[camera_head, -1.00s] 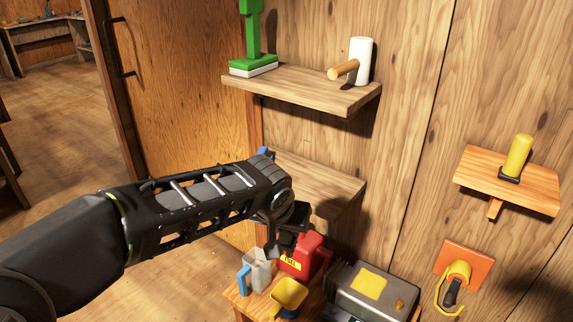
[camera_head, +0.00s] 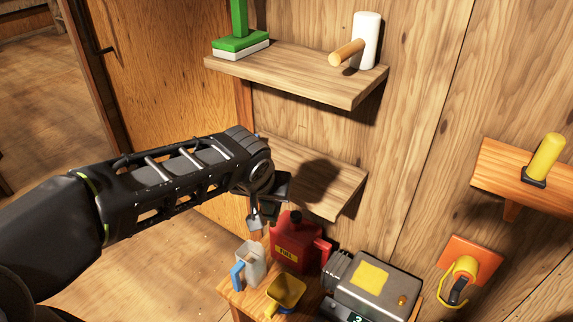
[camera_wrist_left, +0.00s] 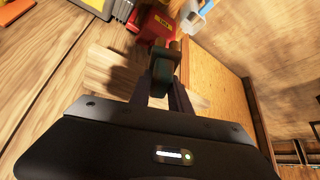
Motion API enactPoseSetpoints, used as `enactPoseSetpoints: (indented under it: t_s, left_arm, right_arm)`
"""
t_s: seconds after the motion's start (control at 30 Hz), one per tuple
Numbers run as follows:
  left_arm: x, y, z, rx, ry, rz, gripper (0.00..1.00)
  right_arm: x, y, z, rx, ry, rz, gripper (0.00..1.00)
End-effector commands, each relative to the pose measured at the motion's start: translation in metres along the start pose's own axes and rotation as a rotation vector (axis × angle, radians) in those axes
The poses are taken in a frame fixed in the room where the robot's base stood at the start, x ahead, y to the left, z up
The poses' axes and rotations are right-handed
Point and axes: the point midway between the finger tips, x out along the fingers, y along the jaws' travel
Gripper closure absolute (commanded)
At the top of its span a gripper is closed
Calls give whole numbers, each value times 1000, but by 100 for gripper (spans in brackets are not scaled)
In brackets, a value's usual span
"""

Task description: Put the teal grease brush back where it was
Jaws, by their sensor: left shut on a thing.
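My left gripper (camera_wrist_left: 161,88) is shut on a dark teal piece (camera_wrist_left: 162,72), which I take to be the grease brush; brown parts (camera_wrist_left: 174,46) show at its far end. In the head view my left gripper (camera_head: 258,212) hangs in front of the left part of the bare middle shelf (camera_head: 335,187), above the bench. The brush cannot be made out there, as my wrist and fingers hide it. My right gripper is in neither current view.
The upper shelf (camera_head: 300,77) holds a green block with a handle (camera_head: 240,42) and a white-headed mallet (camera_head: 367,40). Below stand a red fuel can (camera_head: 297,243), a grey jug (camera_head: 251,262), a yellow scoop (camera_head: 287,291) and a grey box (camera_head: 385,285). Wall holders are at right.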

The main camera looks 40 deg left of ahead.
Motion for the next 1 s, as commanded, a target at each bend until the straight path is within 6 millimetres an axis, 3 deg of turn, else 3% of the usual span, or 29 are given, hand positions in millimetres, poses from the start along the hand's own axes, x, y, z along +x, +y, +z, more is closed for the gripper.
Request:
enactPoseSetpoints:
  t_s: [0.17,0.43,0.6,1.0]
  left_arm:
    - [14,0,-23,1,-4,0,100]
    - [51,0,-86,0,-2,-1,100]
    - [67,0,-111,-2,-2,-1,100]
    - [72,0,-118,0,0,0,100]
  right_arm:
    - [-4,-2,0,0,0,0,33]
    - [-17,-7,0,0,0,-1,33]
    - [-22,-9,0,1,0,-1,33]
    - [-22,-9,0,1,0,-1,33]
